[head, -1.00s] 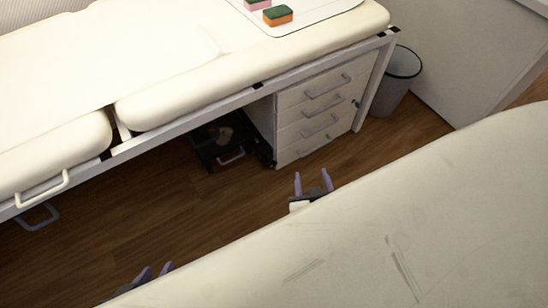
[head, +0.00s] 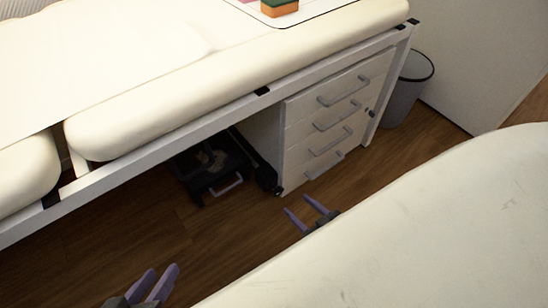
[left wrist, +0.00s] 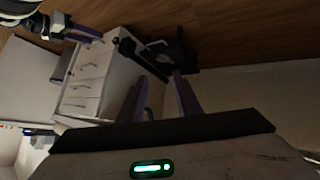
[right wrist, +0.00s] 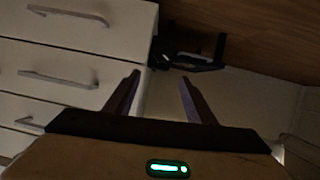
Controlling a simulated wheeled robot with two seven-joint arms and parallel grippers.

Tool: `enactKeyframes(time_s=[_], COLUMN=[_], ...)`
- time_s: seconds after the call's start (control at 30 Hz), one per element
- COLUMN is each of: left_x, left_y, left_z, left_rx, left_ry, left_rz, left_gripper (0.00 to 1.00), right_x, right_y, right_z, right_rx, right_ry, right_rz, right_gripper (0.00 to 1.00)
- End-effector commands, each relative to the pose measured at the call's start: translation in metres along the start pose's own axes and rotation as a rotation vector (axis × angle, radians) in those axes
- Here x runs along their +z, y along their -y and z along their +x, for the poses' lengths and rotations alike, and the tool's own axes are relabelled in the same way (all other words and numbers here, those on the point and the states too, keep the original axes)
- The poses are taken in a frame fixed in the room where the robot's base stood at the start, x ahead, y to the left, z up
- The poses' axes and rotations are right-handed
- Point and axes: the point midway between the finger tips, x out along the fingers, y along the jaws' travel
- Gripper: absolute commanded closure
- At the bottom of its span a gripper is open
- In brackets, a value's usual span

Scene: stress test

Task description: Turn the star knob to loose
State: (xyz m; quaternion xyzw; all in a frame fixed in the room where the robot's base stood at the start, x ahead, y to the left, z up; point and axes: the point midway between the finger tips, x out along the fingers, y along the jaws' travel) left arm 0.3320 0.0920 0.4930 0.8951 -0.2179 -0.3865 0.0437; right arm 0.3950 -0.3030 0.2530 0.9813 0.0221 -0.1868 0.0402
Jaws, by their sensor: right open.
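I cannot make out a star knob in any view. My left gripper (head: 163,269) is at the bottom left of the head view, over the floor; in the left wrist view (left wrist: 160,77) its purple fingers are apart with nothing between them. My right gripper (head: 297,204) is in front of the drawer unit, partly behind my pale body; in the right wrist view (right wrist: 160,77) its fingers are open and empty. A padded cream bench (head: 200,92) on a white metal frame (head: 150,147) runs across the head view.
A white drawer unit (head: 297,150) with grey handles stands under the bench's right part. Beside it on the floor is a black open case (head: 205,170). A grey bin (head: 402,95) stands to the right. A green-and-orange sponge (head: 280,8) lies on the bench. Wooden floor (head: 120,235) is clear in front.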

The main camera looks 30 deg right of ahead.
Motion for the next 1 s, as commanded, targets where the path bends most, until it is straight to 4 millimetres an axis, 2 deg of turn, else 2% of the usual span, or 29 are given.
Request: enactKeyframes(time_s=[0.03, 0.17, 0.37, 0.7, 0.8, 1.0], left_x=[0.006, 0.006, 0.002, -0.011, -0.015, -0.019], left_y=[0.0, -0.003, -0.007, -0.019, -0.023, -0.025], left_z=[0.007, 0.008, 0.007, 0.003, 0.0, -0.002], left_rx=[0.008, 0.023, 0.039, 0.09, 0.105, 0.114], left_ry=[-0.003, -0.005, -0.026, -0.105, -0.124, -0.137], left_rz=[0.002, 0.003, -0.002, -0.025, -0.031, -0.035], left_gripper=[0.69, 0.69, 0.69, 0.69, 0.69, 0.69], right_x=[0.014, 0.023, 0.023, 0.025, 0.024, 0.023], right_y=[-0.001, -0.001, -0.001, 0.001, 0.001, 0.001], right_z=[0.005, 0.007, 0.029, 0.09, 0.101, 0.109], right_rx=[-0.007, -0.018, -0.018, -0.019, -0.019, -0.019], right_ry=[0.005, 0.013, 0.012, 0.013, 0.013, 0.014], right_rz=[-0.005, -0.006, -0.005, -0.006, -0.006, -0.005], right_gripper=[0.5, 0.5, 0.5, 0.5, 0.5, 0.5])
